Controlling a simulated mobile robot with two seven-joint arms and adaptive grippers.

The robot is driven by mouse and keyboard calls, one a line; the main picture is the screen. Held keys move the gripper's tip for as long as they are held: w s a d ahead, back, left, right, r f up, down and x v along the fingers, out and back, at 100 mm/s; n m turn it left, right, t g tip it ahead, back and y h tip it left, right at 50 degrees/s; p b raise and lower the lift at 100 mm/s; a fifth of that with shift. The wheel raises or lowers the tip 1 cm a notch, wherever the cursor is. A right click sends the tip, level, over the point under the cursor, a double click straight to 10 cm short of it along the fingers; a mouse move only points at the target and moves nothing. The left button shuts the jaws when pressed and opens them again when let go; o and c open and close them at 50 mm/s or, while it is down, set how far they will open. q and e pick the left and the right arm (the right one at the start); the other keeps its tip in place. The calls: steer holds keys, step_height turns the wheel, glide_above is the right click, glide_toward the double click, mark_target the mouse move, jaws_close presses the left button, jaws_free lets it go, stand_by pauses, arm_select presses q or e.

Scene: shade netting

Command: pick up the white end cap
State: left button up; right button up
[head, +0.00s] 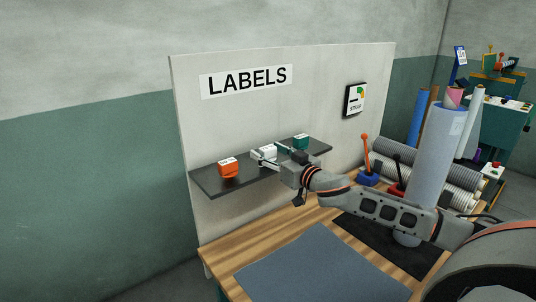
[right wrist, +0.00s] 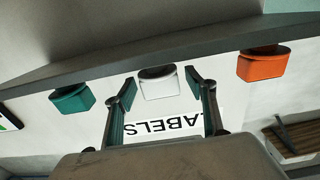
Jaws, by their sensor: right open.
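The white end cap (right wrist: 158,84) sits on the dark shelf, in the middle between an orange block and a green block. In the head view the white end cap (head: 267,150) is partly covered by my right gripper (head: 268,159), which reaches it from the front right. In the right wrist view, which is upside down, my right gripper (right wrist: 162,90) is open. Its two fingers stand on either side of the white cap, with gaps showing; I cannot tell whether the tips reach past its front. My left gripper is not in view.
The dark shelf (head: 214,184) is fixed to a board with a LABELS sign (head: 248,82). An orange block (head: 228,168) and a green block (head: 300,142) flank the cap. Below is a wooden table with a grey mat (head: 305,270). Tall rolls (head: 436,150) stand right.

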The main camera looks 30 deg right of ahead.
steer(key=shift+w, duration=0.25)
steer(key=c, duration=1)
steer(key=shift+c, duration=0.2)
